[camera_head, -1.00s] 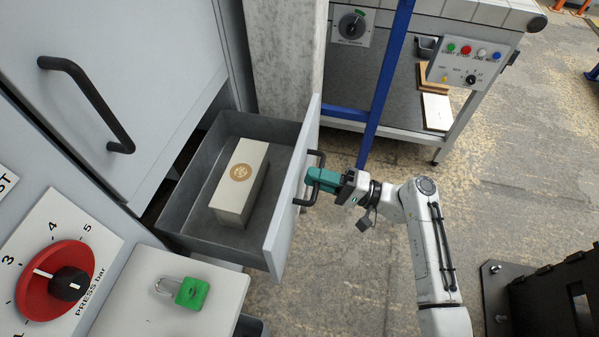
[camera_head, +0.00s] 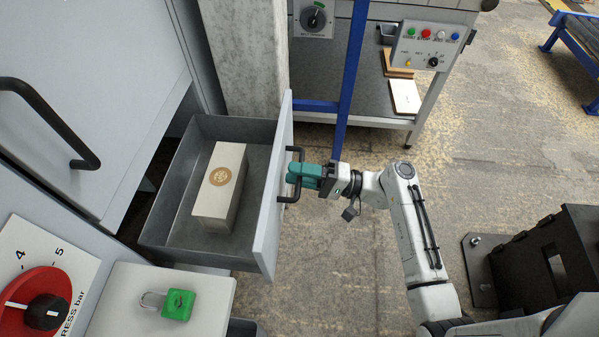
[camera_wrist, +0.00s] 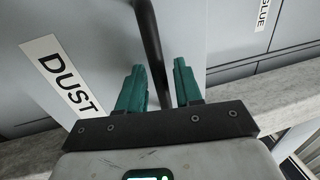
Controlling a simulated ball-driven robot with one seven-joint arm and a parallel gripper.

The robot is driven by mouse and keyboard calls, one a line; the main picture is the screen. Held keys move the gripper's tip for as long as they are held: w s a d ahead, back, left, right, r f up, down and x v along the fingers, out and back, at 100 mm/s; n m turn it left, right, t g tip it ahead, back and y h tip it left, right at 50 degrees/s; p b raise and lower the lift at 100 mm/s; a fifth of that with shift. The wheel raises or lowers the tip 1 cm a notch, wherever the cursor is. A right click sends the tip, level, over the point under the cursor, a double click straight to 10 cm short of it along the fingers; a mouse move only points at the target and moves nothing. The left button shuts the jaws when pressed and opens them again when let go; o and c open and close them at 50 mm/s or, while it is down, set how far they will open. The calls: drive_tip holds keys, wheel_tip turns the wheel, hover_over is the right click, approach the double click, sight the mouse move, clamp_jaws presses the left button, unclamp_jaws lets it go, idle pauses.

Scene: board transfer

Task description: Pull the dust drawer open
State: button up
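The dust drawer (camera_head: 179,182) stands pulled well out of its grey cabinet, with its inside in view. Its pale front panel (camera_head: 272,200) carries a black bar handle (camera_head: 282,199). In the wrist view a "DUST" label (camera_wrist: 63,75) is on the panel, left of the handle (camera_wrist: 150,45). A pale box with a round brown mark (camera_head: 219,187) lies in the drawer.
A green padlock (camera_head: 177,304) lies on a pale ledge at the drawer's near side. A red dial (camera_head: 30,310) is at lower left. A blue post (camera_head: 350,90) and workbench (camera_head: 375,119) stand beyond. A black stand (camera_head: 545,250) is at right. Open floor lies between.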

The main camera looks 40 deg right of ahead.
drive_tip(key=b+v, duration=0.1)
drive_tip(key=v, duration=0.9)
drive_tip(key=shift+s+d, duration=0.2)
drive_tip(key=shift+s, duration=0.15)
